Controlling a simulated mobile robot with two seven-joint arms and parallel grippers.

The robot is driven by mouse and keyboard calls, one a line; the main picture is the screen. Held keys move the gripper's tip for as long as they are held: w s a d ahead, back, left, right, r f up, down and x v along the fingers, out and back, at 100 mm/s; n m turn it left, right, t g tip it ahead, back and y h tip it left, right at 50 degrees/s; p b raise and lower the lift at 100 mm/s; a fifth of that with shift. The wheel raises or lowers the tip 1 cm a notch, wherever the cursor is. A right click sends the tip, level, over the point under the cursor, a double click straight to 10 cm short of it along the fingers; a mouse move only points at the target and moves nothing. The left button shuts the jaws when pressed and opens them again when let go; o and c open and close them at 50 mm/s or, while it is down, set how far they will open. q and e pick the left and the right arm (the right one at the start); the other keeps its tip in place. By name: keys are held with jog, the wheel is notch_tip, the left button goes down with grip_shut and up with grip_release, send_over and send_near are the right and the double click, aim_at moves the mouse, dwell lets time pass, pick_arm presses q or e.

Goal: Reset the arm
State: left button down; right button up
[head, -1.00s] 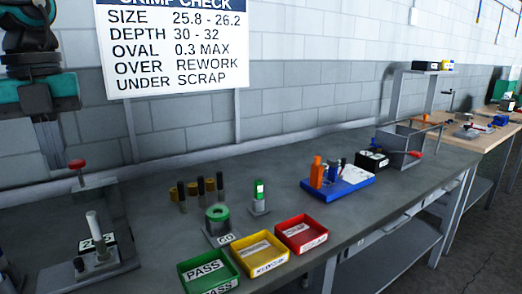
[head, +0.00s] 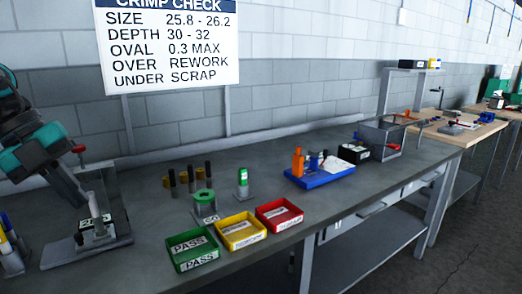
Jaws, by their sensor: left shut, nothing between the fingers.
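My left gripper (head: 77,200) hangs from the teal and black arm at the far left, pointing down and to the right. Its fingers are shut and empty. In the picture its fingertips overlap the grey fixture (head: 118,205) with a red knob; I cannot tell whether they touch it. Part of that fixture is hidden behind the gripper. My right gripper is out of view.
Green (head: 190,262), yellow (head: 240,247) and red (head: 279,226) bins line the bench (head: 400,160) front. Behind them stand a green ring gauge (head: 205,204) and several dark pins. A blue tray (head: 319,180) lies farther right.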

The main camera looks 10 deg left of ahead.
pick_arm(q)
jog(key=s+d+f+n+t+h, duration=0.1)
jog(key=d+f+n+t, duration=0.1)
jog(key=f+n+t, duration=0.9)
jog(key=s+d+f+n+t, duration=0.15)
jog(key=f+n, duration=0.25)
jog(key=f, duration=1.2)
jog(key=s+d+f+n+g+y, duration=0.1)
jog(key=s+d+f+n+y, duration=0.1)
jog(key=s+d+f+n, duration=0.2)
jog(key=s+d+f+n+g+y, duration=0.2)
jog(key=s+d+f+n, duration=0.3)
jog(key=d+f, duration=0.4)
jog(key=shift+s+d+f+n, duration=0.15)
jog(key=shift+d+f+n, duration=0.3)
jog(key=shift+d, duration=0.45)
jog(key=c, duration=1.8)
grip_release()
jog(key=shift+r, duration=0.1)
